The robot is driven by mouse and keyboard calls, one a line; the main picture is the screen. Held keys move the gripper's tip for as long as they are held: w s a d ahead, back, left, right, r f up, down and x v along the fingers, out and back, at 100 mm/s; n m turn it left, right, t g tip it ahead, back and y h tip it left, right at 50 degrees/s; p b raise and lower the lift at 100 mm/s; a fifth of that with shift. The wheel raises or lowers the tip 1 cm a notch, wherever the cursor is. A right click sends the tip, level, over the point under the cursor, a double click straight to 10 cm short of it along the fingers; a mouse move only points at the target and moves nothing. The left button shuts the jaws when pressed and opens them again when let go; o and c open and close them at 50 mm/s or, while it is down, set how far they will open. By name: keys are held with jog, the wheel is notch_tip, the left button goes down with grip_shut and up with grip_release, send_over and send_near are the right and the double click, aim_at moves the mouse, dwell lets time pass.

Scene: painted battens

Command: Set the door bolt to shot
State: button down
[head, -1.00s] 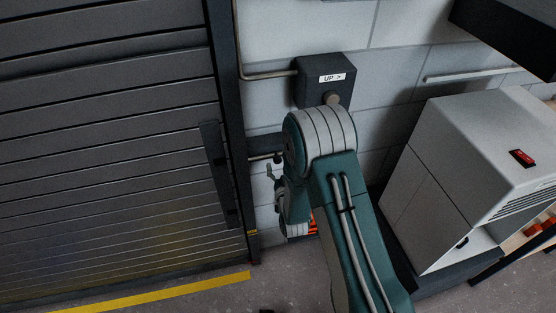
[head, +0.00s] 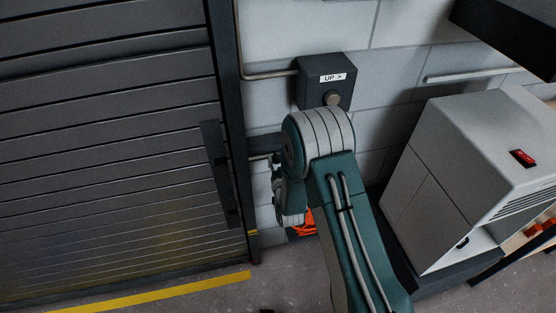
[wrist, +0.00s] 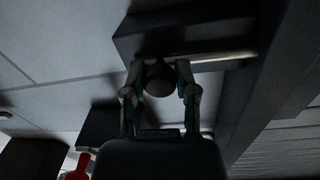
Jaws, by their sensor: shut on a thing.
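The door bolt has a dark housing (head: 264,144) on the wall beside the shutter door's frame, partly hidden behind my arm. In the wrist view its pale rod (wrist: 225,61) runs along the housing (wrist: 190,32) toward the dark door frame. I cannot tell whether the rod's end enters the frame. A round dark knob (wrist: 158,79) sits on the rod. My gripper (wrist: 159,75) has its fingers on both sides of the knob and is shut on it. In the head view my gripper (head: 274,164) is small and mostly hidden by my arm, just below the housing.
The grey slatted shutter door (head: 110,140) fills the left, with a dark vertical handle (head: 219,175). A box marked "UP" (head: 325,80) is above my arm. A pale cabinet (head: 460,180) stands right. An orange thing (head: 302,225) lies low behind my arm.

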jog(key=a, duration=0.2)
jog(key=s+a, duration=0.1)
jog(key=a, duration=0.1)
jog(key=shift+d, duration=0.1)
jog(key=shift+c, duration=2.2)
grip_release()
jog(key=shift+o, duration=0.4)
jog(key=shift+a, duration=0.3)
jog(key=shift+s+d, duration=0.3)
jog(key=shift+s, duration=0.1)
send_near(262, 154)
jog(key=v, duration=0.5)
jog(key=shift+s+a+f, duration=0.1)
jog(key=shift+s, duration=0.15)
